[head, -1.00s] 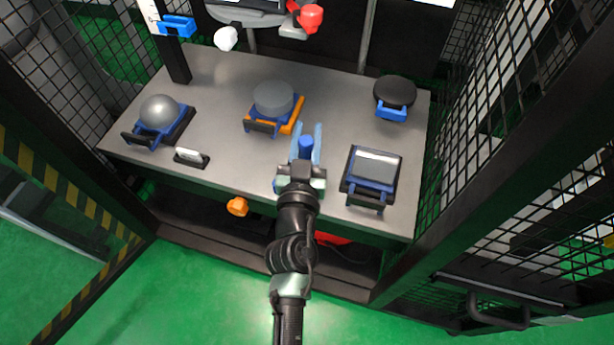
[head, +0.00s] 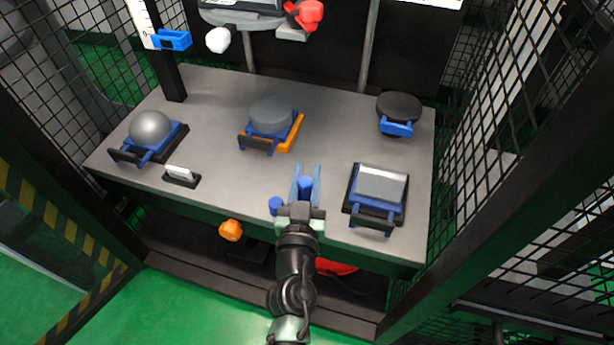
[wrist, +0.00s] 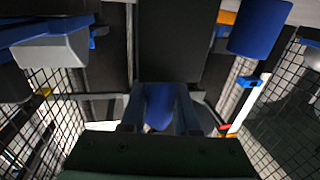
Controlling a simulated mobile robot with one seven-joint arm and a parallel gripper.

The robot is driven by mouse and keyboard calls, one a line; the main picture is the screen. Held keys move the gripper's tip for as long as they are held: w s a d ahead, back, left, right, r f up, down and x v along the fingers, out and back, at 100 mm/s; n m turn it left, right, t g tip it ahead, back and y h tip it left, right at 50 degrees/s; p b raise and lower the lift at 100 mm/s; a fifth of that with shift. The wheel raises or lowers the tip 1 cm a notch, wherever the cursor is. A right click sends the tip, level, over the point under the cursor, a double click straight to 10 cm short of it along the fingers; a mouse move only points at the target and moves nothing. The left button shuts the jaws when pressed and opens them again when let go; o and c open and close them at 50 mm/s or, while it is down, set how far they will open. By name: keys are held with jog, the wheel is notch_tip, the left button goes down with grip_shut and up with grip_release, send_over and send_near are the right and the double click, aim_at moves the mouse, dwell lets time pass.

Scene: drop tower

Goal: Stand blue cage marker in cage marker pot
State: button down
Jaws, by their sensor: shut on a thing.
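My gripper (head: 305,178) is over the front middle of the grey table (head: 240,180), its two blue fingers shut on a blue cylinder, the blue cage marker (head: 306,184). In the wrist view the marker (wrist: 158,105) sits between the fingers. A second blue cylinder (head: 275,205), which looks like the cage marker pot, stands by the table's front edge, just left of my gripper. It shows large at the upper right of the wrist view (wrist: 262,28). The marker's lower end is hidden, so I cannot tell its exact height.
A silver block on a blue-black stand (head: 380,185) is close on the right. A grey disc (head: 271,116), a silver ball (head: 150,128) and a black disc (head: 400,106) stand on other holders. A small white-topped block (head: 181,175) is left. Mesh walls flank the table.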

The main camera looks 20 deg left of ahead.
jog(key=shift+f, duration=0.2)
jog(key=c, duration=0.7)
grip_release()
jog(key=shift+o, duration=0.2)
jog(key=shift+r, duration=0.1)
jog(key=shift+r, duration=0.25)
jog(key=s+d+b, duration=0.2)
jog(key=s, duration=0.9)
jog(key=shift+s+d+f, duration=0.15)
jog(key=shift+s+d, duration=0.05)
jog(key=shift+s, duration=0.2)
